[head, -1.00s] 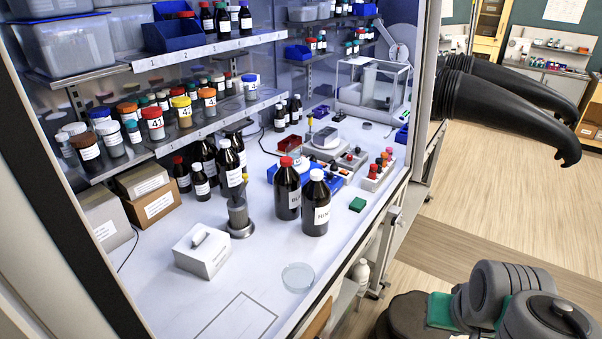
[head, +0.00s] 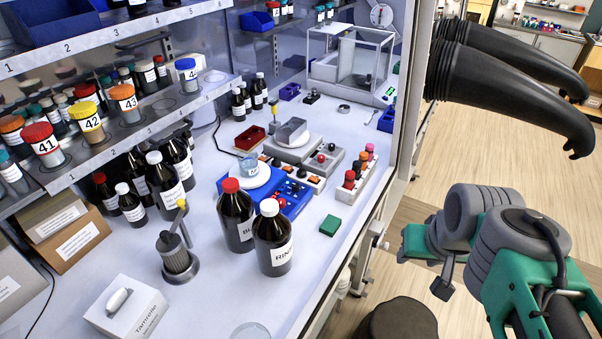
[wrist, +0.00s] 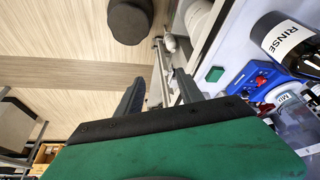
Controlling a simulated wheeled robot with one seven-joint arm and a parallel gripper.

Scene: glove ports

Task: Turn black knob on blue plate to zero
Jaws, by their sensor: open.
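The blue plate (head: 298,208) stands on the bench behind the two brown bottles, with a white round top and a beaker on it. Small controls show on its front panel, a red one among them. I cannot clearly make out the black knob or its setting. In the wrist view the blue plate (wrist: 240,82) is at the right, partly beside the RINSE bottle. My gripper (wrist: 158,90) is open with nothing between its fingers. It is outside the bench front, apart from the plate.
The RINSE bottle (head: 272,240) and a red-capped bottle (head: 235,218) stand in front of the plate. A green block (head: 330,225) lies to their right. Black gloves (head: 510,95) jut out at upper right.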

